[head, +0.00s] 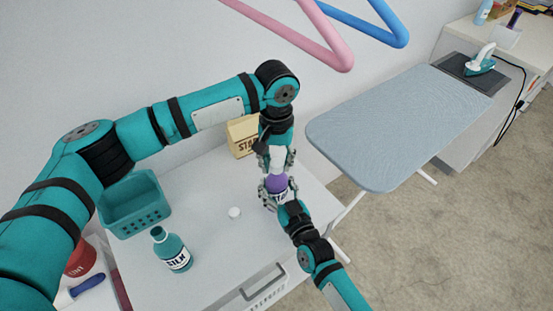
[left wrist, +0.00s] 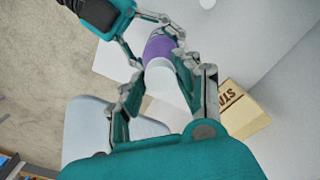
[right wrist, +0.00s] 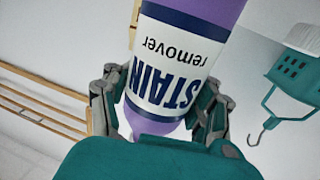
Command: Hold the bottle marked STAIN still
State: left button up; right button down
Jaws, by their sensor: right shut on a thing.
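My right gripper (head: 276,193) is shut on the bottle's body from the front. My left gripper (head: 275,160) comes down from above, its fingers on either side of the white top. In the left wrist view the left fingers (left wrist: 165,88) are spread, with the white top (left wrist: 160,75) between them and some gap showing. The bottle's base is mostly hidden by my right gripper.
A teal bottle marked SILK (head: 173,254) stands on the white table (head: 205,195), near a small white round piece (head: 234,212). A teal basket (head: 135,204) is at left, a carton (head: 241,136) at the back. An ironing board (head: 395,125) stands right.

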pick_arm(q)
grip_shut()
pick_arm(e)
jog(key=shift+f, duration=0.1)
pick_arm(q)
jog(key=m, duration=1.1)
jog(key=shift+m, duration=0.3)
jog(key=o, duration=0.8)
grip_release()
jog(key=shift+c, duration=0.2)
notch_tip(320, 180, up, 8)
jog(key=shift+f, duration=0.25)
pick_arm(e)
jog(key=shift+c, duration=1.2)
grip_release()
